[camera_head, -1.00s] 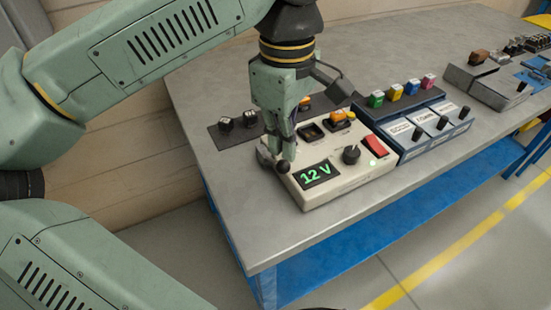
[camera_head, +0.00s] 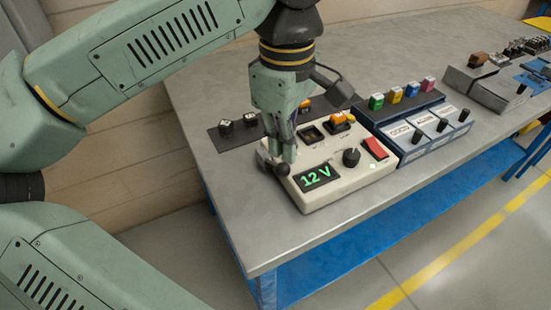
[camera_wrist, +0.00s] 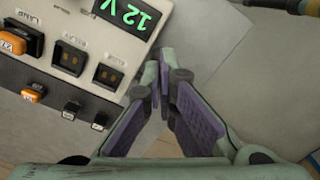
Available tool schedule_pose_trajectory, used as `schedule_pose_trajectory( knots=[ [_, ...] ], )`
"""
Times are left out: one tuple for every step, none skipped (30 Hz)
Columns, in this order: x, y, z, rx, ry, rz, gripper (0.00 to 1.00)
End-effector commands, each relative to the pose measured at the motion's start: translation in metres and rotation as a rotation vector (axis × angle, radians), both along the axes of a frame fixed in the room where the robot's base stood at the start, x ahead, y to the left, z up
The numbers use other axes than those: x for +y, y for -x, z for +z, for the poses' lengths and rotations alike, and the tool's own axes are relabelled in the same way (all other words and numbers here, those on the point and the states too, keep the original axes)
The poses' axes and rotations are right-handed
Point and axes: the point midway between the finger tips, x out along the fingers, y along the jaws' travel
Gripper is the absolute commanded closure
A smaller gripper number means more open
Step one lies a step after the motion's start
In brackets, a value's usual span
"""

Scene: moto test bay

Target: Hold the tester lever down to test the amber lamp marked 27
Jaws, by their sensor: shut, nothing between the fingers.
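The cream tester (camera_head: 345,188) stands on the bench with a green "12 V" display (camera_head: 316,178), also seen inverted in the wrist view (camera_wrist: 130,12). Its lever has a black round knob (camera_head: 282,169) at the left end. My gripper (camera_head: 284,158) points down with shut, empty fingers right at the knob. In the wrist view, the fingertips (camera_wrist: 165,75) are beside the tester's edge; whether they touch the knob is unclear.
Other blocks, including an amber one (camera_head: 305,103), stand on a dark strip (camera_head: 215,138) behind the tester. A red switch (camera_head: 375,148) and dial (camera_head: 351,157) are on the tester. A blue box (camera_head: 420,150) with coloured blocks stands close right. Bare bench lies in front.

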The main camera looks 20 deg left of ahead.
Motion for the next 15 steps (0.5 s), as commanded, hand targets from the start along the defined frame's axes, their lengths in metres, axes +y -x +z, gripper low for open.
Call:
schedule_pose_trajectory(
  knots=[
    [0.0,0.0,0.0,0.0,0.0,0.0,1.0],
    [0.0,0.0,0.0,0.0,0.0,0.0,1.0],
    [0.0,0.0,0.0,0.0,0.0,0.0,1.0],
    [0.0,0.0,0.0,0.0,0.0,0.0,1.0],
    [0.0,0.0,-0.001,0.0,0.0,0.0,1.0],
    [0.0,0.0,-0.002,0.0,0.0,0.0,1.0],
    [0.0,0.0,-0.003,0.0,0.0,0.0,1.0],
    [0.0,0.0,-0.004,0.0,0.0,-0.001,1.0],
    [0.0,0.0,-0.005,0.0,0.001,-0.001,1.0],
    [0.0,0.0,-0.007,0.0,0.001,-0.001,1.0],
    [0.0,0.0,-0.008,0.0,0.001,-0.001,1.0],
    [0.0,0.0,-0.009,0.0,0.001,-0.001,1.0],
    [0.0,0.0,-0.011,0.0,0.001,-0.001,1.0],
    [0.0,0.0,-0.011,0.0,0.001,0.0,1.0],
    [0.0,0.0,-0.012,0.0,0.001,0.0,1.0]
  ],
)
